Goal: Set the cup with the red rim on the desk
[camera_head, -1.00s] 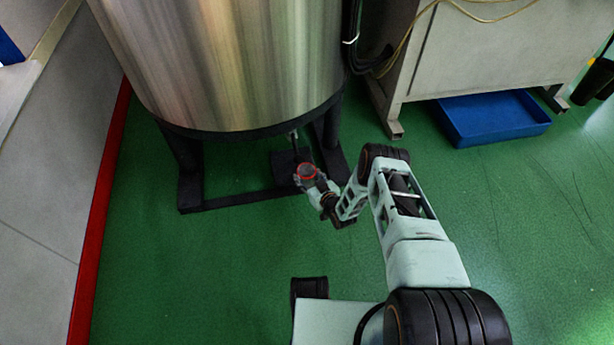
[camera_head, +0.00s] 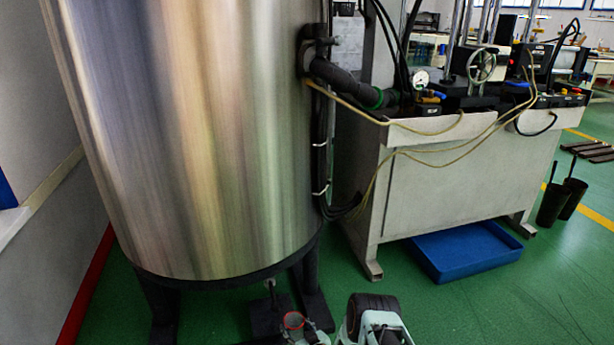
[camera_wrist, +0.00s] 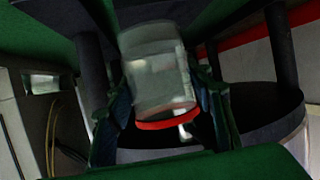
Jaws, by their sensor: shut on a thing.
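The cup with the red rim shows in the wrist view (camera_wrist: 158,75) as a clear, see-through cup between the two fingers of my gripper (camera_wrist: 165,105). Its red rim is at the lower end in that picture. My gripper is shut on the cup. In the head view the cup (camera_head: 293,321) is small at the bottom edge, in front of the foot of the tank, with the red rim facing up. Most of my gripper is cut off or too small to make out there. No desk clearly stands near the cup.
A large steel tank (camera_head: 190,140) on dark legs stands right behind the cup. A grey machine cabinet (camera_head: 450,180) with hoses and a handwheel is to its right. A blue tray (camera_head: 465,252) lies beneath it. Two dark bins (camera_head: 562,200) stand far right. Green floor is free at lower right.

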